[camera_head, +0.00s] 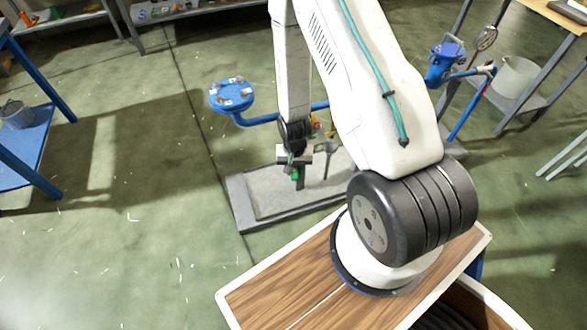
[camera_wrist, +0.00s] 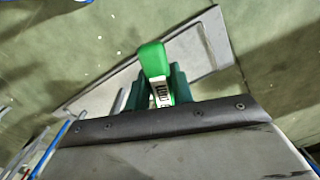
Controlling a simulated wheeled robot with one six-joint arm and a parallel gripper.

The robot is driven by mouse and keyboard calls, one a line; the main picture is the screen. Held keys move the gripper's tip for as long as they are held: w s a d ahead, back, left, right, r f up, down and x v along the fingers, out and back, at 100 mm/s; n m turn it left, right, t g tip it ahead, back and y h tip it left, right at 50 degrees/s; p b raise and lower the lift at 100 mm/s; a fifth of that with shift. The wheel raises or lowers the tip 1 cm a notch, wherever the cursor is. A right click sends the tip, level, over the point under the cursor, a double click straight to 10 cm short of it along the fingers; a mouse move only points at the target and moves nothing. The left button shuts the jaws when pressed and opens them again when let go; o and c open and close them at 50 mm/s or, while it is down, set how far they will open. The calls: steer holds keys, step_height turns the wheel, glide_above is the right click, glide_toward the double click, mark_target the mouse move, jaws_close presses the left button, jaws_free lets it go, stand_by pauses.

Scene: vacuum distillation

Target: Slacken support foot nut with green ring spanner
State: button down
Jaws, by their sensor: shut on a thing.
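My gripper (camera_head: 296,163) hangs down over the grey base frame (camera_head: 240,203) and is shut on the green ring spanner (camera_head: 294,174). In the wrist view the spanner (camera_wrist: 153,62) stands out between the dark green fingers of my gripper (camera_wrist: 158,82), with a pale printed label near the jaws. The spanner's far end is above or near the base plate (camera_wrist: 210,40); I cannot tell whether it touches anything. A dark upright support (camera_head: 325,157) stands just right of my gripper. I cannot make out the support foot nut in either view.
Blue pipework with a round bolted flange (camera_head: 232,95) rises behind the base, and a second blue flanged fitting (camera_head: 445,60) stands at the right. A white bucket (camera_head: 516,76) sits on a rack at the right. Open green floor lies left of the base.

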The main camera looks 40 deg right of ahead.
steer(key=shift+r, duration=4.25)
